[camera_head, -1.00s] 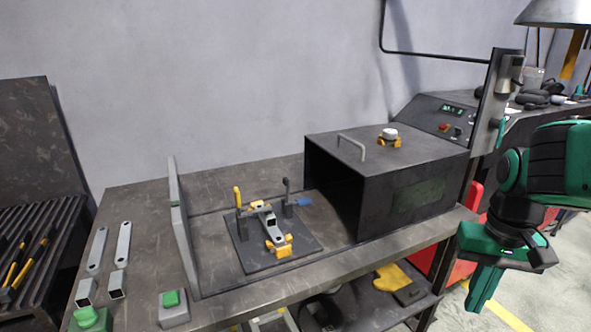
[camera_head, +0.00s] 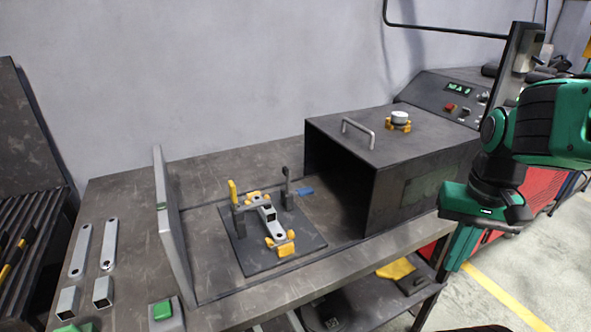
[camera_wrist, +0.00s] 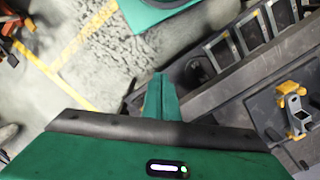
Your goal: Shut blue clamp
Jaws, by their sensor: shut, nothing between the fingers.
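The blue clamp handle (camera_head: 305,191) lies low and roughly level beside a dark upright clamp post (camera_head: 285,186), on the right side of the dark fixture plate (camera_head: 249,262). A galvanized bracket (camera_head: 266,213) sits on the plate between yellow stops. On the left, a clamp with a yellow handle (camera_head: 233,192) stands upright. My gripper (camera_head: 455,262) hangs in front of and right of the box, well away from the fixture. In the wrist view my gripper (camera_wrist: 160,80) shows its green fingers together with nothing between them. The bracket (camera_wrist: 297,115) appears at the right there; the blue handle is not discernible.
A dark open-fronted box (camera_head: 420,190) with a top handle stands right of the fixture. A grey upright panel (camera_head: 168,235) stands at left. Open floor lies below my gripper.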

